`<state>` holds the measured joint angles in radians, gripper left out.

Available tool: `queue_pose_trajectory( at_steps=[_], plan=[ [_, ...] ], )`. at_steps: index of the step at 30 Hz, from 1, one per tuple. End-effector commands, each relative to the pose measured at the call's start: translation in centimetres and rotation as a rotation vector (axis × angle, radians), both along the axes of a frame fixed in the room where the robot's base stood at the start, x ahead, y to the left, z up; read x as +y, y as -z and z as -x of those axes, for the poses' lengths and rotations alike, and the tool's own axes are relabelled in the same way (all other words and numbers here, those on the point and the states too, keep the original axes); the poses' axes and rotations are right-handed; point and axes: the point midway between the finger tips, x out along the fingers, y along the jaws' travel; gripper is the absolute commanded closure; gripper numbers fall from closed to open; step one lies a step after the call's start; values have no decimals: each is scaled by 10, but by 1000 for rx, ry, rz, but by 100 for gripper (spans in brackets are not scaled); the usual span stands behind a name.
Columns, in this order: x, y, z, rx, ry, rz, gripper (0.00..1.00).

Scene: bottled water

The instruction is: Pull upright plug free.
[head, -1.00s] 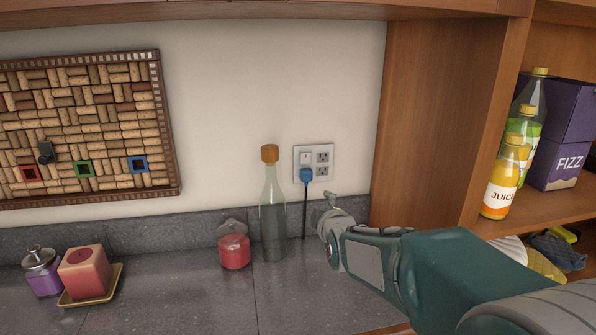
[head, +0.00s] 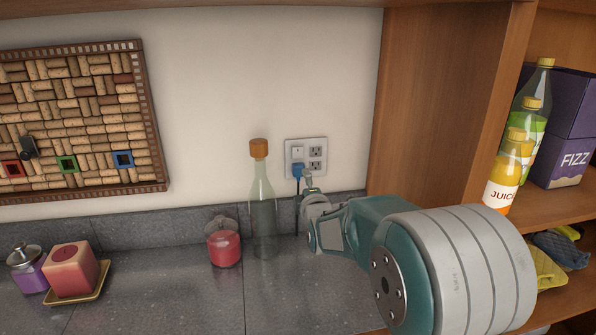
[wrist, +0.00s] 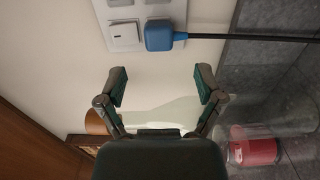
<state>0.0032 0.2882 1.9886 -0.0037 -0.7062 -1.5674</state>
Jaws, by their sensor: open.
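The blue plug (head: 298,171) sits in the lower left socket of the white wall outlet plate (head: 317,147), with its dark cord (head: 297,212) hanging down to the counter. My gripper (head: 308,184) is just below and to the right of the plug in the head view. In the wrist view the blue plug (wrist: 160,35) is beyond the fingertips, roughly midway between them, with its cord running to the right. My gripper (wrist: 160,84) is open there, with nothing between its fingers.
A corked glass bottle (head: 263,205) stands on the counter close to the left of the cord. A red jar (head: 223,245) is left of it. A wooden cabinet side (head: 430,100) rises to the right, with juice bottles (head: 503,175) on its shelf.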

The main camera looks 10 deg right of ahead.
Motion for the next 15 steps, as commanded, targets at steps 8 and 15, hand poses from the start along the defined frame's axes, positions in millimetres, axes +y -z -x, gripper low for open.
queue_pose_trajectory(
  at_steps=[8,15],
  plan=[
    [2,1,-37,0,-1,1,14],
    [2,0,-64,-1,-1,1,14]
  ],
)
